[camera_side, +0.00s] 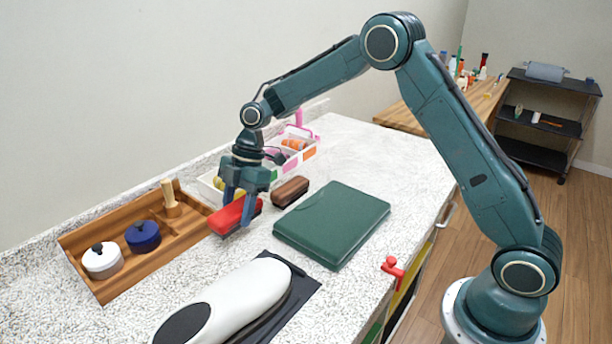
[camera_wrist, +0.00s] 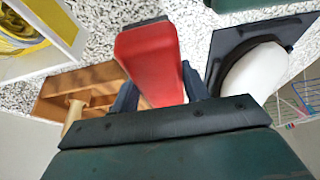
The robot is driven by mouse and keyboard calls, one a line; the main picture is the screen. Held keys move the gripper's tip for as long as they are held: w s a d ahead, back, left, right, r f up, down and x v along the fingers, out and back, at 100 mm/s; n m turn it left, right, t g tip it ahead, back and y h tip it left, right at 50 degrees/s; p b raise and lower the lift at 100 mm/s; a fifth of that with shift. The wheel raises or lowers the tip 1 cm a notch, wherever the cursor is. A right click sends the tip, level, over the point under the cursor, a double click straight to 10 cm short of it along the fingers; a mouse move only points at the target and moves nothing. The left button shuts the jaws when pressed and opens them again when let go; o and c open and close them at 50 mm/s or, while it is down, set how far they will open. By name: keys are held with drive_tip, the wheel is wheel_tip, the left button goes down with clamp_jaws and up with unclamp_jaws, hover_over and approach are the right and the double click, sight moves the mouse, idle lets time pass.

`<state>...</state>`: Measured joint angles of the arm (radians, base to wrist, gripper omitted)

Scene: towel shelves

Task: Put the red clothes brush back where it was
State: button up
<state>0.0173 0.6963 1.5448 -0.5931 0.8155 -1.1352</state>
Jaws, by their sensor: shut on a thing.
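The red clothes brush (camera_side: 233,216) is between the fingers of my gripper (camera_side: 239,212) in the side view, at the right end of the wooden tray (camera_side: 110,284). My gripper is shut on it. In the wrist view the red brush (camera_wrist: 150,62) extends away from between the two dark fingers (camera_wrist: 155,95). Its dark bristle side shows only as a thin edge. I cannot tell whether the brush touches the counter or tray. A brown brush (camera_side: 290,191) lies just right of my gripper on the counter.
The tray holds a white-lidded pot (camera_side: 101,262), a blue pot (camera_side: 143,238) and a wooden-handled item (camera_side: 171,203). A white divided box (camera_side: 208,186) stands behind my gripper. A green case (camera_side: 335,222) and a white iron-like object (camera_side: 235,300) on a dark mat lie in front.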

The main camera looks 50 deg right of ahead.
sight(239, 221)
drive_tip(key=shift+f, duration=1.65)
drive_tip(key=shift+f, duration=0.15)
drive_tip(key=o, duration=1)
drive_tip(key=shift+c, duration=0.2)
drive_tip(key=v, duration=1.2)
drive_tip(key=shift+r, duration=0.25)
